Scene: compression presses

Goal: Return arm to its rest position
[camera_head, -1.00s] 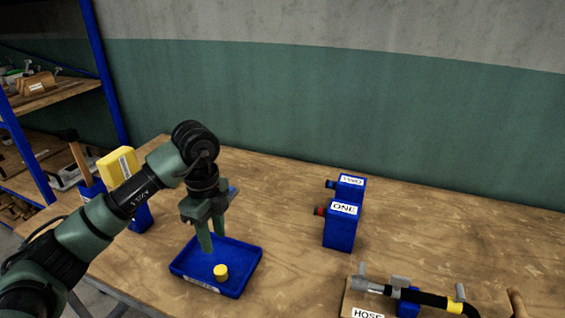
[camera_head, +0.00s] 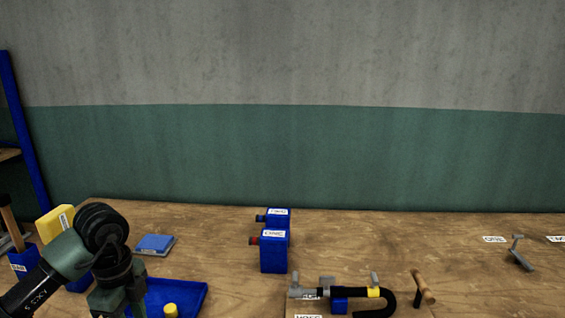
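My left gripper (camera_head: 122,304) is at the lower left, over the left part of a blue tray (camera_head: 190,288). Its fingers are mostly cut off by the bottom edge, so I cannot tell if it is open or shut. A yellow cylinder (camera_head: 170,311) is in the tray, to the right of the gripper. My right arm and gripper are not in view.
Two blue boxes, one labelled ONE (camera_head: 274,252), stand mid-table. A hose on a board (camera_head: 340,292) lies at the front, with a wooden handle (camera_head: 423,288) beside it. The right tabletop is mostly clear.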

